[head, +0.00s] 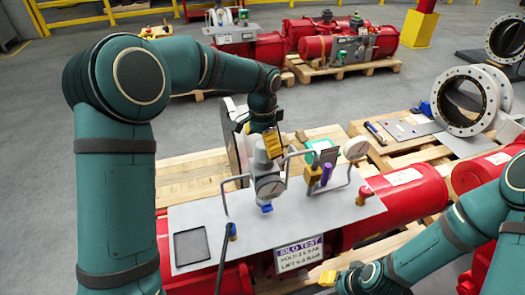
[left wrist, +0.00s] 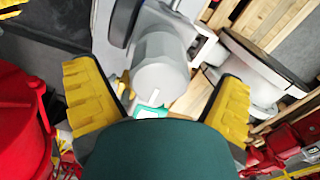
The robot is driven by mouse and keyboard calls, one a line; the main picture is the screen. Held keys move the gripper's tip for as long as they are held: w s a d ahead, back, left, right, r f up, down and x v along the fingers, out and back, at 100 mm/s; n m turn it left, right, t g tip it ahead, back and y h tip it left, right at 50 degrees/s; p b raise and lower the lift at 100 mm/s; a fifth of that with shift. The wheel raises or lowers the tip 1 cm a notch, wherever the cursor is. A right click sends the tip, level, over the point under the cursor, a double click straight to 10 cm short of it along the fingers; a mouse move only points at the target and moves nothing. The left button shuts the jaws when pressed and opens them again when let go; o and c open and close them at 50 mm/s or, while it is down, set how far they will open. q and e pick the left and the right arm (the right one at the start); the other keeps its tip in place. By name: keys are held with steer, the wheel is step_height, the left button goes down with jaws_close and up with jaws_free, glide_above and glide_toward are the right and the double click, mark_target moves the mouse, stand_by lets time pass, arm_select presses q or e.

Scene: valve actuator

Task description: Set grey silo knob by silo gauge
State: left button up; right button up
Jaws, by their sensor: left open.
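The grey silo knob (head: 262,162) tops a regulator on the grey panel (head: 200,214). In the left wrist view the knob (left wrist: 160,72) is a grey cylinder with a white mark. The round silo gauge (head: 269,187) is just below the knob; its needle is too small to read. My left gripper (head: 272,142) is above the knob, pointing down. Its yellow fingers (left wrist: 160,88) are open, one on each side of the knob in the picture; I see no contact. My right gripper (head: 338,279) is low at the front, partly cut off.
Red cylinders (head: 415,187) lie behind and right. A flanged pipe (head: 462,103) stands on a pallet.

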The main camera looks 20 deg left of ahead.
arm_select(q)
steer(key=shift+f, duration=1.2)
steer(key=c, duration=1.2)
steer(key=shift+o, duration=0.2)
